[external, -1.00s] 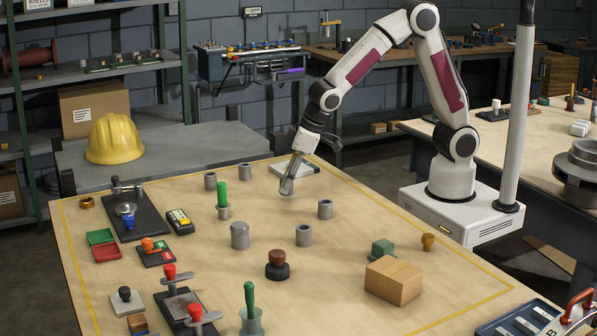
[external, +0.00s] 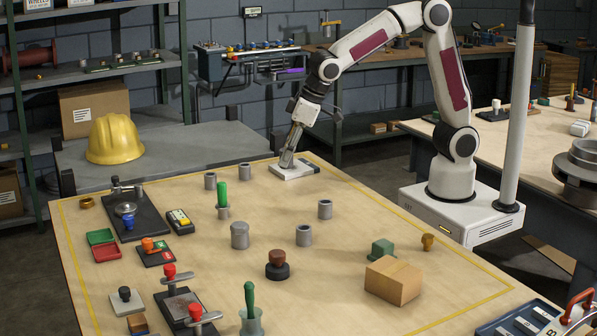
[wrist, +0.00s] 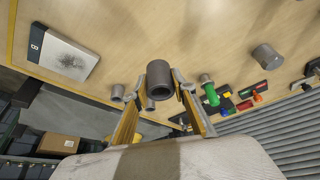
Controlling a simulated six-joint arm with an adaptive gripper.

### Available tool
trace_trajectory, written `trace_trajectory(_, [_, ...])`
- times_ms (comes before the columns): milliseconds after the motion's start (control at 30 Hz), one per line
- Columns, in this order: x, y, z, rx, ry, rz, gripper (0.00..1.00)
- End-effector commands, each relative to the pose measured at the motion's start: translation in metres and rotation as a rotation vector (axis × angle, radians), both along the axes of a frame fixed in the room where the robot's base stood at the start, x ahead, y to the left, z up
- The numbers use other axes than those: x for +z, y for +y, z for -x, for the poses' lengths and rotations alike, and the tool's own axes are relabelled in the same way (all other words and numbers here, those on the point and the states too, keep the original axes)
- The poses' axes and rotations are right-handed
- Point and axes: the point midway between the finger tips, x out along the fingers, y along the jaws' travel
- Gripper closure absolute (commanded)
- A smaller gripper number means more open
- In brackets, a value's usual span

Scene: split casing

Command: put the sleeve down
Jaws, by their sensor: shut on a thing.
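My gripper (wrist: 160,82) is shut on a grey sleeve (wrist: 159,77), held between its two fingertips with the open end facing the wrist camera. In the external view my gripper (external: 288,156) is at the far edge of the table, in front of part of a white plate (external: 294,171). The held sleeve is small and hard to make out there. In the wrist view the plate (wrist: 65,53), with a dark speckled patch, lies left of the sleeve and apart from it in the picture. I cannot tell how high the sleeve is.
Other grey sleeves stand on the table, two at the back left (external: 210,181) (external: 245,172) and two nearer the middle (external: 325,209) (external: 304,235). A wider grey cylinder (external: 240,236) and a green-handled piece (external: 222,197) stand left of them. The right of the table holds a cardboard box (external: 393,281).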

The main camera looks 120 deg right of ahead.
Motion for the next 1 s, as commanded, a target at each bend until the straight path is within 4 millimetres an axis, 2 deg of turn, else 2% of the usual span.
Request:
trace_trajectory(467, [0.0, 0.0, 0.0, 0.0, -0.001, 0.001, 1.0])
trace_trajectory(633, [0.0, 0.007, -0.002, 0.014, -0.001, 0.0, 1.0])
trace_trajectory(767, [-0.004, 0.021, -0.005, 0.041, 0.0, 0.0, 1.0])
trace_trajectory(1000, [-0.02, 0.067, -0.02, 0.135, 0.0, 0.0, 1.0])
